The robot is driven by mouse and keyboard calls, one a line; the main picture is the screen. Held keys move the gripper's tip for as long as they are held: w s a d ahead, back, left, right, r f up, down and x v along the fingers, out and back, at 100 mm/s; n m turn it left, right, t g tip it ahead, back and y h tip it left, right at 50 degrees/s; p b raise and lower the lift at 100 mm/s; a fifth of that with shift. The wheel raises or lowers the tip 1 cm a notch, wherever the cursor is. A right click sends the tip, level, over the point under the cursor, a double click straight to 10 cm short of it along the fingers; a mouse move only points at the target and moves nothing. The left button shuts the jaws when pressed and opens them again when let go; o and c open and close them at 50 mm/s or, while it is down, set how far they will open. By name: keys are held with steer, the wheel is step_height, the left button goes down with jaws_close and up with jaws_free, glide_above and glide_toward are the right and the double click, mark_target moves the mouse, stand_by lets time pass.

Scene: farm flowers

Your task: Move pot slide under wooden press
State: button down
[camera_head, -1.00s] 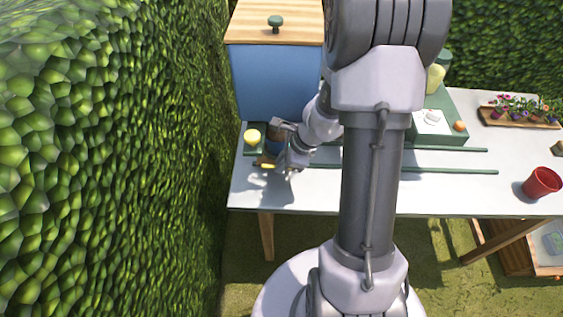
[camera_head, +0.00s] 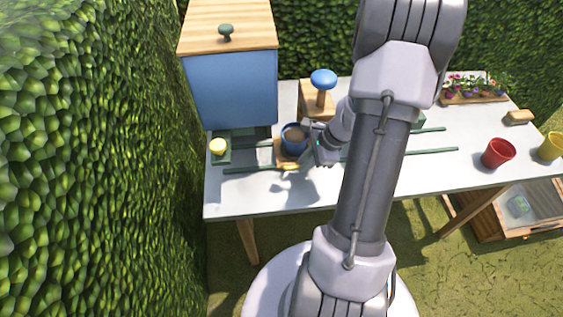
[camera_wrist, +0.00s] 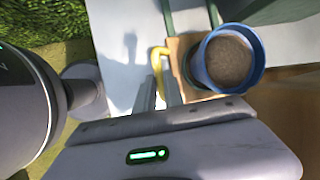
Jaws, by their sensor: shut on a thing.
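The pot slide is a small wooden board (camera_head: 281,158) between green rails (camera_head: 403,154) on the white table. It carries a blue pot (camera_head: 284,140) of brown soil, upright, and has a yellow handle (camera_wrist: 157,61). My gripper (camera_wrist: 162,84) is shut on the yellow handle, at the slide's near side; the handle also shows in the head view (camera_head: 290,167). The wooden press (camera_head: 316,103), with a blue knob (camera_head: 323,78) on top, stands behind and to the right of the pot. My arm hides part of the rails and the area right of the press.
A red pot (camera_head: 498,153), a yellow pot (camera_head: 551,146) and a flower tray (camera_head: 476,97) are at the right. A hedge borders the left.

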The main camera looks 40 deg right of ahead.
steer(key=s+d, duration=0.2)
steer(key=d, duration=0.1)
steer(key=s+d+p, duration=0.1)
steer(key=d, duration=0.1)
steer(key=shift+s+d, duration=0.2)
steer(key=shift+s, duration=0.15)
steer(key=c, duration=1.5)
jaws_free()
steer(key=shift+o, duration=0.2)
steer(key=p+v, duration=0.6)
steer(key=v, duration=1.1)
steer(key=shift+r, duration=0.2)
steer(key=shift+d, duration=0.1)
